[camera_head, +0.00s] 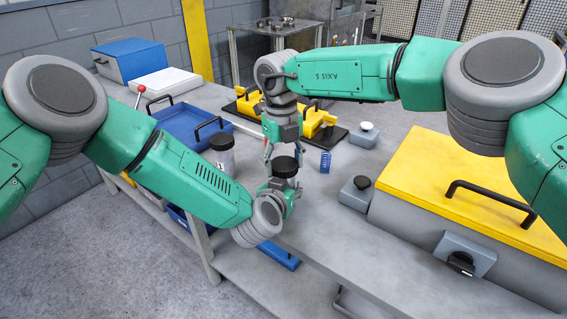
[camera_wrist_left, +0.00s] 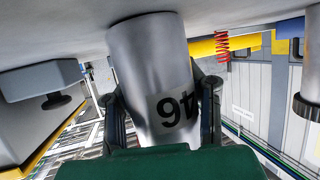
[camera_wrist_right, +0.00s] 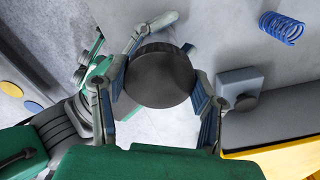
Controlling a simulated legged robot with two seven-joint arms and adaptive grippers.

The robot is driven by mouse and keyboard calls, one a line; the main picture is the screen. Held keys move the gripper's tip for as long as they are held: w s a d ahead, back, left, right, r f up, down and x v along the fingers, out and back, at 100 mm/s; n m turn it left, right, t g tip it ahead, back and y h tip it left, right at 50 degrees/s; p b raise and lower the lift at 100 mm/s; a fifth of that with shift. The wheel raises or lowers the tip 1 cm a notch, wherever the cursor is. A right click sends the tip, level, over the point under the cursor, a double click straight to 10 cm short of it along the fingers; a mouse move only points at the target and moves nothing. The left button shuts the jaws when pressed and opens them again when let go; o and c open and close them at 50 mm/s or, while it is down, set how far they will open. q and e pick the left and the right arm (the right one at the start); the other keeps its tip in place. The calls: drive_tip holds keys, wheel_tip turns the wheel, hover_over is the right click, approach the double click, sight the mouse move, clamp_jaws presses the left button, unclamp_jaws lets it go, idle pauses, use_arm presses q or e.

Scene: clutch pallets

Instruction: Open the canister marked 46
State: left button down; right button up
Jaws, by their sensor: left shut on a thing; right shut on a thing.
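The canister marked 46 (camera_wrist_left: 150,58) is a silver cylinder; its label shows upside down in the left wrist view. My left gripper (camera_wrist_left: 162,104) is shut around its body, one finger on each side. The black lid (camera_head: 285,166) tops the canister and shows from above in the right wrist view (camera_wrist_right: 158,77). My right gripper (camera_head: 284,152) reaches down from above and is shut on the lid, with fingers at its left and right edges. The canister's body is mostly hidden in the head view by the lid and my left gripper.
Another canister with a dark lid (camera_head: 222,155) stands to the left. A blue spring (camera_head: 325,162) and grey boxes with knobs (camera_head: 357,196) are to the right. A large yellow-lidded case (camera_head: 460,178) fills the right side. A blue tray (camera_head: 190,124) lies behind at left.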

drive_tip(key=o, duration=1.3)
wheel_tip(320, 180, up, 4)
drive_tip(key=shift+w+r, duration=0.1)
drive_tip(key=shift+r, duration=0.1)
drive_tip(key=shift+c, duration=0.5)
wheel_tip(320, 180, up, 3)
drive_tip(key=shift+a+r+n, duration=0.15)
drive_tip(key=shift+n, duration=0.35)
drive_tip(key=shift+f, duration=3.85)
